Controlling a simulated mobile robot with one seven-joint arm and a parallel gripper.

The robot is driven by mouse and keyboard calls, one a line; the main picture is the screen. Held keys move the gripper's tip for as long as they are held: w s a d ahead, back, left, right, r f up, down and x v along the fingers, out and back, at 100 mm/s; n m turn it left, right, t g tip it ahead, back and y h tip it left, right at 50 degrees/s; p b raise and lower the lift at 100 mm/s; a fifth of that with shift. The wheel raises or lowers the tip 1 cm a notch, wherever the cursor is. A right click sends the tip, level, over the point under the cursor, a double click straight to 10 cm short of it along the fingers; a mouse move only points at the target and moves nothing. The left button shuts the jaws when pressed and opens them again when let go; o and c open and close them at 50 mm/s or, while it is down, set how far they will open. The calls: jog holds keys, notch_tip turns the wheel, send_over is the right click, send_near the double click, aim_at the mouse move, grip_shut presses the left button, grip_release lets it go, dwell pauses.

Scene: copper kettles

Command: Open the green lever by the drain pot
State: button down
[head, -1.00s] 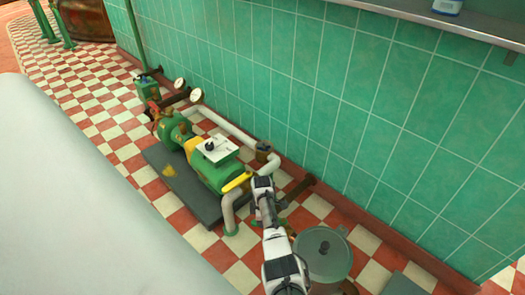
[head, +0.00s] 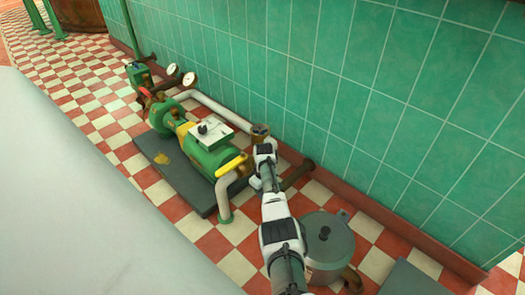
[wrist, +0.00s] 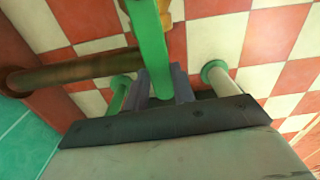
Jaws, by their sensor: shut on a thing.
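The green lever (wrist: 148,40) shows in the wrist view as a flat green bar running down from the top edge. My gripper (wrist: 162,88) has its grey fingers on both sides of the lever's near end and is shut on it. In the head view my arm reaches toward the pipework by the wall; its own wrist hides the fingers and the lever there. The drain pot (head: 330,247), grey with a dark-knobbed lid, stands on the floor to the right of my arm, partly hidden by it.
A green pump (head: 205,150) with a yellow handle (head: 231,165) sits on a dark base plate (head: 165,165) left of my arm. A rusty brown pipe (wrist: 75,72) runs beside the lever. The green tiled wall (head: 400,120) closes the far side.

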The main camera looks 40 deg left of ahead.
jog(key=shift+w+m, duration=0.25)
jog(key=shift+m, duration=0.05)
dwell(0.4)
jog(key=c, duration=1.2)
grip_release()
jog(key=shift+w, duration=0.1)
jog(key=shift+o, duration=0.2)
jog(key=shift+r, duration=0.1)
notch_tip(320, 180, up, 14)
jog(key=p, duration=0.6)
jog(key=shift+f, duration=0.2)
